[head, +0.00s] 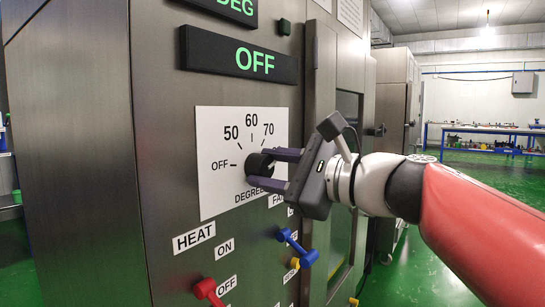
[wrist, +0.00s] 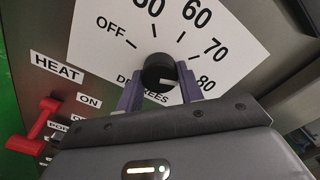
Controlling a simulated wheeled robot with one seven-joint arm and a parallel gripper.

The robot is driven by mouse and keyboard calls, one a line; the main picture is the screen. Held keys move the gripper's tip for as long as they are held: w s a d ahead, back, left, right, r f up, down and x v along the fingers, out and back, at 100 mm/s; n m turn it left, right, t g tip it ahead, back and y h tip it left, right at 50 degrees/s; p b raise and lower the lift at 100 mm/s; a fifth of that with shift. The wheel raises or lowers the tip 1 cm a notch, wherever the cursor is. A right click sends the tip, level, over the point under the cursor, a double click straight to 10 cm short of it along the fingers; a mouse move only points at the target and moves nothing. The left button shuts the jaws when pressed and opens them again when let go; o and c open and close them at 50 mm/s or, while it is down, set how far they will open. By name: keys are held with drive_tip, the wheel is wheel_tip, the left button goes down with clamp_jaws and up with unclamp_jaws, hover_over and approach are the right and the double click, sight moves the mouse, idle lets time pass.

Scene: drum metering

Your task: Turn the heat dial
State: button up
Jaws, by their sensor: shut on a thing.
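The heat dial (head: 256,169) is a round black knob on a white scale plate (head: 215,125) marked OFF, 50, 60, 70 and, in the wrist view, 80. In the wrist view the dial (wrist: 158,68) shows a short white mark on its lower right part; its exact setting is hard to read. My gripper (head: 269,165) reaches in from the right and is shut on the dial. In the wrist view one finger is on each side of the knob. The gripper hides part of the scale plate. A display (head: 240,60) above reads OFF in green.
Below the plate are a red lever switch (head: 208,290) by the HEAT label (head: 194,237) and a blue lever switch (head: 297,246). A door handle bar (head: 314,100) stands out to the right of the panel. Green floor (head: 420,265) lies open at the right.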

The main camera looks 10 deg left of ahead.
drive_tip(key=shift+m+p, duration=0.5)
drive_tip(key=shift+m, duration=0.4)
drive_tip(key=shift+f+m, duration=0.1)
drive_tip(key=shift+m, duration=0.2)
drive_tip(key=o, duration=1)
drive_tip(key=shift+d, duration=0.15)
drive_tip(key=v, duration=0.7)
drive_tip(key=shift+s+d, duration=0.15)
drive_tip(key=shift+d, duration=0.1)
